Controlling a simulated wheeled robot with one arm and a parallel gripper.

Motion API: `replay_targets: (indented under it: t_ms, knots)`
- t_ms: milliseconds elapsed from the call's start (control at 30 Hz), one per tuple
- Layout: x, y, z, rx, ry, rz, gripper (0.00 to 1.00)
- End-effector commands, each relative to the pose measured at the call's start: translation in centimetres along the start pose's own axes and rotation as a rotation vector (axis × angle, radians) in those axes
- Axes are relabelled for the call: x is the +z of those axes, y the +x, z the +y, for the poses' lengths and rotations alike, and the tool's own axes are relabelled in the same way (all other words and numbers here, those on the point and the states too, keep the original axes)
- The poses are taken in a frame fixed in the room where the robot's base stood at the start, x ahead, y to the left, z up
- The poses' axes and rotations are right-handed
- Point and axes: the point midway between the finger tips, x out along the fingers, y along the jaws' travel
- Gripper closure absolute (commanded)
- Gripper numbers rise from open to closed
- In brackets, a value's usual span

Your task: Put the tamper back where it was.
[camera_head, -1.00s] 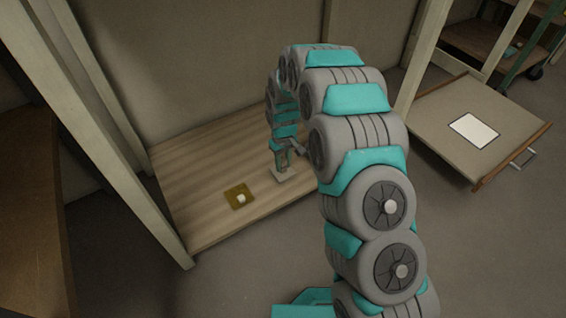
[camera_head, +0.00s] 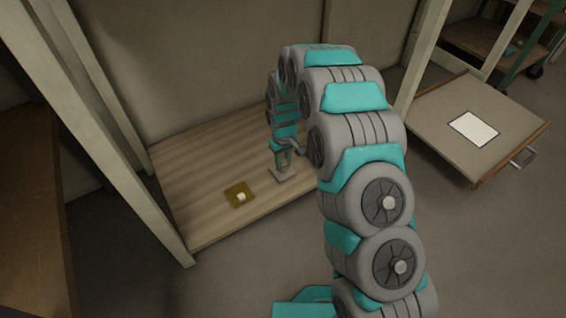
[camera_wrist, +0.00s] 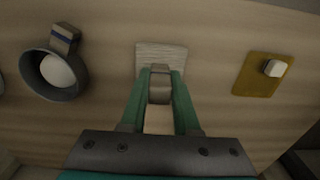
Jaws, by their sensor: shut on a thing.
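The tamper (camera_wrist: 160,90) shows as a short grey piece gripped between the green fingertips of my gripper (camera_wrist: 161,74) in the wrist view. A pale square pad (camera_wrist: 162,52) appears directly beyond the fingertips. In the head view my gripper (camera_head: 284,160) points down over this pad (camera_head: 284,177) on the wooden board. The tamper is mostly hidden by the fingers there. I cannot tell whether it touches the pad.
A yellow-brown square (camera_wrist: 258,76) with a small white block (camera_wrist: 275,68) lies to the right in the wrist view. A grey round cup (camera_wrist: 54,75) with a pale ball is to the left. Upright posts (camera_head: 110,130) frame the board (camera_head: 205,190) in the head view.

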Motion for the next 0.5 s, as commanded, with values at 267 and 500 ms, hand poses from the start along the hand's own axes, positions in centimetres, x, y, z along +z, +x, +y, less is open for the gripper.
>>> replay_targets:
  t_ms: [267, 500]
  knots:
    - [0.00, 0.14, 0.01, 0.000, 0.000, 0.000, 1.00]
    - [0.01, 0.37, 0.00, 0.000, 0.000, 0.000, 1.00]
